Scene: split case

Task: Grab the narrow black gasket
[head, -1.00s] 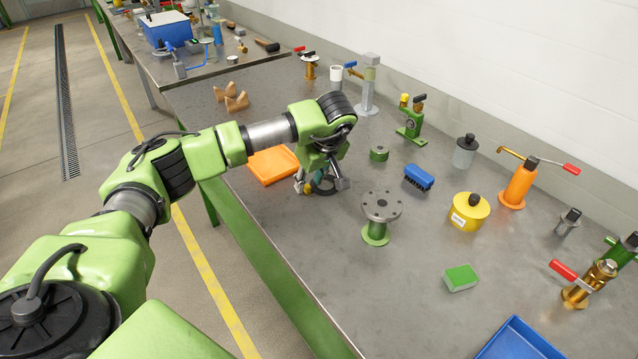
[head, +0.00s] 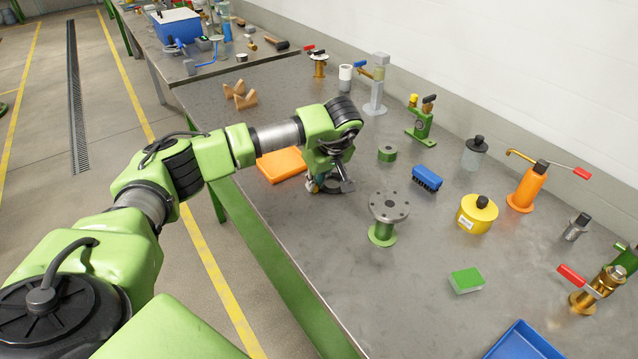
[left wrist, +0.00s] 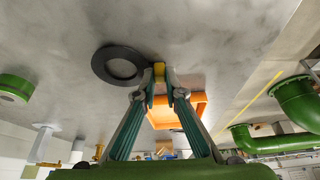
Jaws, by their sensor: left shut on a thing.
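The narrow black gasket (left wrist: 106,76) is a flat dark ring in the left wrist view, with a small yellow block (left wrist: 159,72) at its right edge. The fingertips of my left gripper (left wrist: 160,83) are shut on this yellow block, and the ring sticks out to the left of them. In the head view my left gripper (head: 326,182) points down low over the bench, and the ring is mostly hidden behind the wrist and fingers. I cannot tell whether the ring touches the bench top. My right gripper is in no frame.
An orange tray (head: 281,165) lies left of the gripper at the bench edge. A green flanged stand (head: 383,233) is close on the right. The front middle is clear.

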